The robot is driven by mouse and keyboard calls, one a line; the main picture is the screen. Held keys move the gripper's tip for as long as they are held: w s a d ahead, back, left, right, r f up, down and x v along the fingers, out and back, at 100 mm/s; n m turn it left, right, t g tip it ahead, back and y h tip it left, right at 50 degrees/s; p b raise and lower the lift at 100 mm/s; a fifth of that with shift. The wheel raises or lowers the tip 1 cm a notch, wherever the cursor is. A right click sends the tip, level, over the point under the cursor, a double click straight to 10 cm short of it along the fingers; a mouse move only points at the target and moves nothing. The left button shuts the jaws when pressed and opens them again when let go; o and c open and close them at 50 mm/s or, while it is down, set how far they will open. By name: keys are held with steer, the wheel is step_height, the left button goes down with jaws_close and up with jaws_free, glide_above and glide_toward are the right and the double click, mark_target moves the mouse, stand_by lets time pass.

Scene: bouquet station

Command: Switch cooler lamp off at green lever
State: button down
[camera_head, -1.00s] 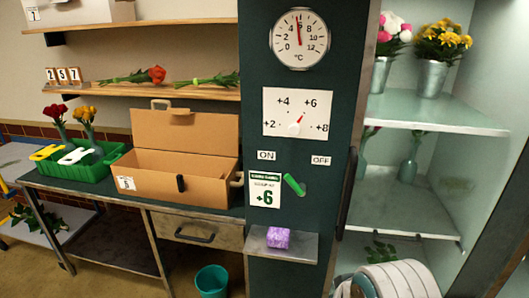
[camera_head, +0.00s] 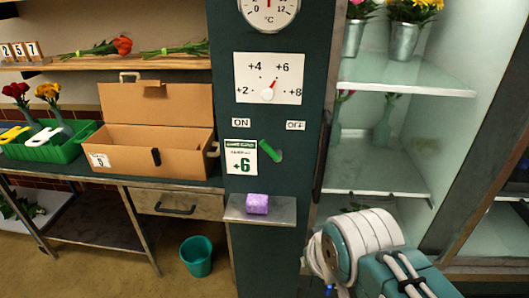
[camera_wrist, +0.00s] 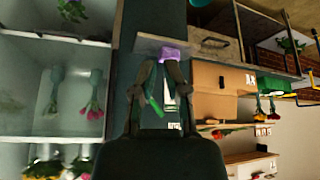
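The green lever (camera_head: 270,151) is on the dark green panel (camera_head: 285,218). It tilts up and left, toward the ON label (camera_head: 241,123); the OFF label (camera_head: 296,126) is to its right. A +6 card (camera_head: 241,157) hangs left of it.
A purple block (camera_head: 257,204) sits on a small metal shelf (camera_head: 233,213) below the lever. A dial (camera_head: 267,92) is above. A glass-shelved cabinet (camera_head: 390,75) with vases is at right. A cardboard box (camera_head: 185,140) stands on the left bench. A teal bin (camera_head: 196,257) is on the floor.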

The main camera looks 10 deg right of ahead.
mark_target(270, 147)
steer(key=w+a+r+n+t+y, duration=0.1)
steer(key=w+n+t, duration=0.3)
steer(key=w+n, duration=0.8)
steer(key=w+a+n+t+y, duration=0.1)
steer(key=w+a+n+t, duration=0.3)
steer(key=w+n, duration=0.8)
steer(key=shift+w+a+r+t, duration=0.25)
steer(key=shift+w+r+t, duration=0.15)
steer(key=shift+w+t, duration=0.1)
steer(key=shift+w, duration=0.1)
steer(key=w, duration=0.6)
steer(key=w+d+f, duration=0.1)
steer(key=w, duration=0.2)
steer(key=shift+d+r, duration=0.2)
steer(key=shift+d, duration=0.35)
steer(key=shift+w+r, duration=0.1)
